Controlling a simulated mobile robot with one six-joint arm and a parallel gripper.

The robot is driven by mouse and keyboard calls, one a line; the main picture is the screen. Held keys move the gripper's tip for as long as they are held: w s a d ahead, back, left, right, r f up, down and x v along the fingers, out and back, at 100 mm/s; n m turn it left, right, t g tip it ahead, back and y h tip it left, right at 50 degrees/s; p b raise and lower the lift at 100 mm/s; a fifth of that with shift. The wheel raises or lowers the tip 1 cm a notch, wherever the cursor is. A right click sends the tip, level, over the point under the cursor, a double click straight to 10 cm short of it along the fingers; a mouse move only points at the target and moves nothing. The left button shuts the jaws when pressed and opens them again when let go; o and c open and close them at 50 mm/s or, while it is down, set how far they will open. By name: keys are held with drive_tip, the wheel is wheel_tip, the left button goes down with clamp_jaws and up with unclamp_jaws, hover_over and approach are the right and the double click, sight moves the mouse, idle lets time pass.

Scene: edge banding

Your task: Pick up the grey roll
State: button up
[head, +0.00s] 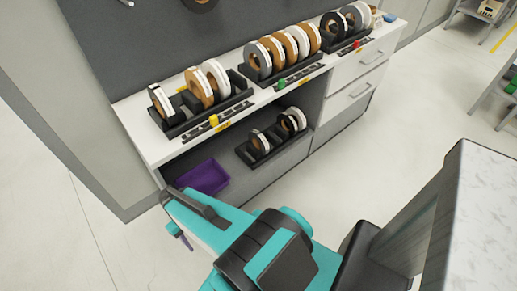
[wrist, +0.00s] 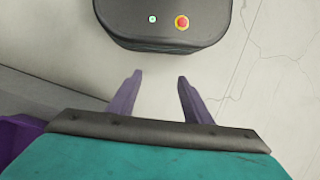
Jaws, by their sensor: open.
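A grey-faced roll (head: 257,60) stands upright at the left end of the middle rack (head: 262,79) on the white counter. Darker grey rolls also stand in the far rack (head: 350,18), so I cannot be sure which one is the grey roll. My gripper (wrist: 160,78) shows two purple fingers spread apart, with nothing between them. In the head view my arm reaches low in front of the cabinet, well below and left of the grey roll. No roll shows in the wrist view.
The near rack (head: 180,128) holds white and tan rolls. The lower shelf holds a small rack with several rolls (head: 287,122) and a purple tray (head: 203,177). A speckled worktop (head: 485,200) stands at right. Floor between is clear.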

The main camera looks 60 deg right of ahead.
drive_tip(key=w+d+f+m+t+y+b, duration=0.1)
drive_tip(key=w+d+f+t+b, duration=0.25)
drive_tip(key=w+d+b, duration=0.85)
wheel_tip(320, 180, up, 7)
drive_tip(key=m+t+h+b, duration=0.2)
drive_tip(key=t+h+b, duration=0.35)
drive_tip(key=b, duration=1.95)
hover_over(259, 134)
drive_tip(key=s+a, duration=0.2)
drive_tip(key=s, duration=0.2)
drive_tip(key=shift+s+a+t+y, duration=0.15)
drive_tip(key=shift+t+y, duration=0.35)
drive_tip(key=shift+y, duration=0.15)
drive_tip(key=shift+s+d+r, duration=0.3)
drive_tip(key=shift+s+d, duration=0.05)
drive_tip(key=b+x, duration=0.2)
drive_tip(key=x, duration=0.6)
drive_tip(key=shift+w+d+f, duration=0.1)
drive_tip(key=shift+w+f, duration=0.1)
drive_tip(key=shift+f, duration=0.05)
